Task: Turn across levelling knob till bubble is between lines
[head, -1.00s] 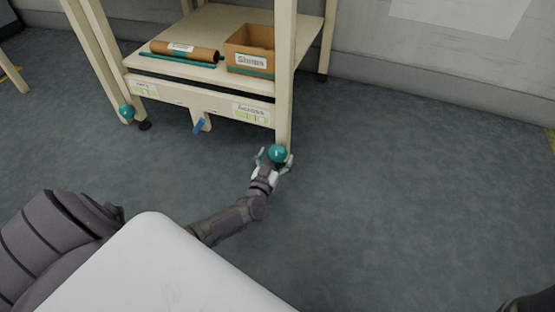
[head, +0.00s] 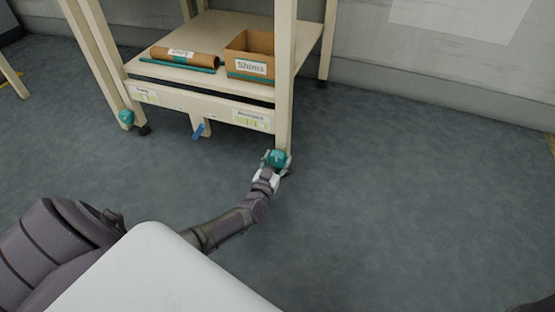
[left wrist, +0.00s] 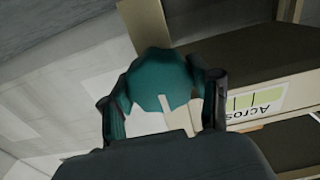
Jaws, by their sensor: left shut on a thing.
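The teal across levelling knob (head: 278,157) is at the foot of the bench's front right leg. My left gripper (head: 275,163) is shut on it, with a finger on either side. In the left wrist view the faceted knob (left wrist: 155,75) sits between both fingers and shows a pale mark. The across label with its green level (head: 250,119) is on the front rail at right; part of it shows in the left wrist view (left wrist: 258,106). The bubble is too small to make out. My right gripper is not in view.
A second teal knob (head: 127,118) is at the front left leg, below another label (head: 145,95). A blue tag (head: 198,131) hangs under the rail. The shelf (head: 203,39) holds a brown roll (head: 186,56) and a shims box (head: 249,53). Floor to the right is clear.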

